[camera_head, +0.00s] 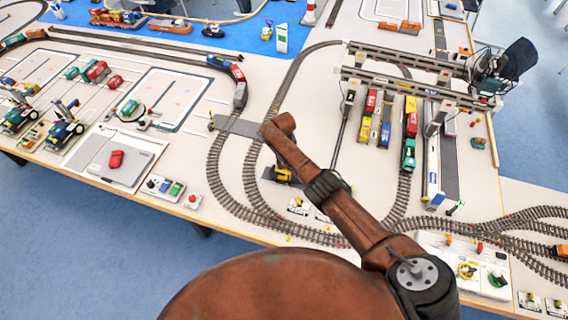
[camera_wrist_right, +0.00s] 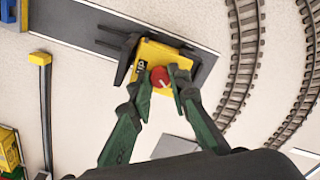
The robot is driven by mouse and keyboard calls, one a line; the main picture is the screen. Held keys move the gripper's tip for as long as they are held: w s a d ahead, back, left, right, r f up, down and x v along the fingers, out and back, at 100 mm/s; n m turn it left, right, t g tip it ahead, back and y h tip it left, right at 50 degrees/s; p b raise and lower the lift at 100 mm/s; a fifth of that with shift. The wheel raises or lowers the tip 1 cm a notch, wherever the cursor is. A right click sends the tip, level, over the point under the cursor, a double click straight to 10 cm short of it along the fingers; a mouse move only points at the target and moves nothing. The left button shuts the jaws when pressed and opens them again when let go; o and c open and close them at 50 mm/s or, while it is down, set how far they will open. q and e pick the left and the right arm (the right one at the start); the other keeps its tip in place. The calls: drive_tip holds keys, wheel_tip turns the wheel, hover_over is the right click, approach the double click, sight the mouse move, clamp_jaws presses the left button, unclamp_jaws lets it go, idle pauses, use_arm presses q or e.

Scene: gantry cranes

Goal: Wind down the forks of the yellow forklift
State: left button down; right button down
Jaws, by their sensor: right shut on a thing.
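The yellow forklift (camera_wrist_right: 150,58) is in the right wrist view, with its dark forks (camera_wrist_right: 118,42) pointing left over a grey strip. A round red knob (camera_wrist_right: 160,77) sits on its near side. The green fingers of my right gripper (camera_wrist_right: 161,81) are closed around this knob, one on each side. In the head view the forklift (camera_head: 283,174) is a small yellow shape beside my brown right arm, which hides part of it. How high the forks stand cannot be told. My left gripper is not in view.
Curved railway track (camera_head: 222,170) runs close by the forklift. A gantry crane (camera_head: 410,60) with container wagons stands at the back right. A grey pad (camera_head: 122,158) with a red piece lies left. White table shows between them.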

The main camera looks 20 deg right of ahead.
sight(284, 165)
drive_tip(key=n, duration=0.5)
drive_tip(key=shift+n, duration=0.4)
idle(0.4)
drive_tip(key=c, duration=1.8)
unclamp_jaws()
drive_tip(key=shift+r, duration=0.1)
wheel_tip(284, 165, up, 12)
